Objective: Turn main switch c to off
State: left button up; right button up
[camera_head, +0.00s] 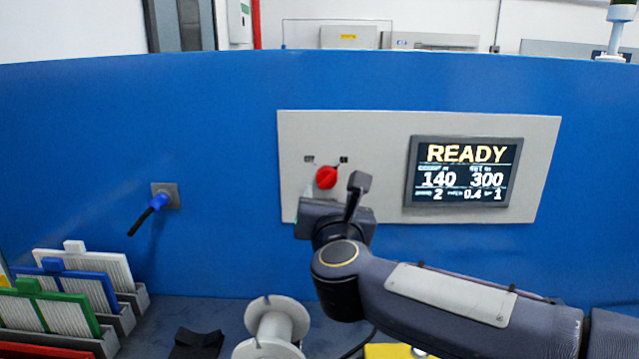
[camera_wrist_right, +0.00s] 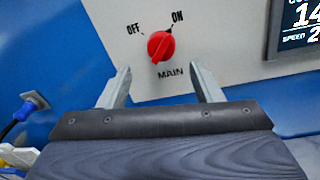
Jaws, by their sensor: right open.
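The main switch is a red rotary knob (camera_head: 326,177) on the grey panel (camera_head: 375,150). It also shows in the right wrist view (camera_wrist_right: 160,46), with OFF printed at its upper left, ON at its upper right and MAIN below. Its pointer end appears turned toward ON. My right gripper (camera_head: 334,188) is just in front of and slightly below the knob. In the wrist view its two fingers (camera_wrist_right: 161,78) are spread apart and empty, with the knob above and between their tips, apparently not touched. My left gripper is not in view.
A display (camera_head: 463,171) reading READY is on the panel's right. A blue plug (camera_head: 160,201) sits in a socket on the blue wall at left. Filter frames (camera_head: 85,265) stand in a rack at lower left. A white spool (camera_head: 275,325) stands below the panel.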

aim_at(327, 182)
jog(key=w, duration=0.3)
jog(key=w+p, duration=0.1)
jog(key=w, duration=0.2)
jog(key=shift+w+a, duration=0.2)
jog(key=shift+w, duration=0.15)
jog(key=c, duration=1)
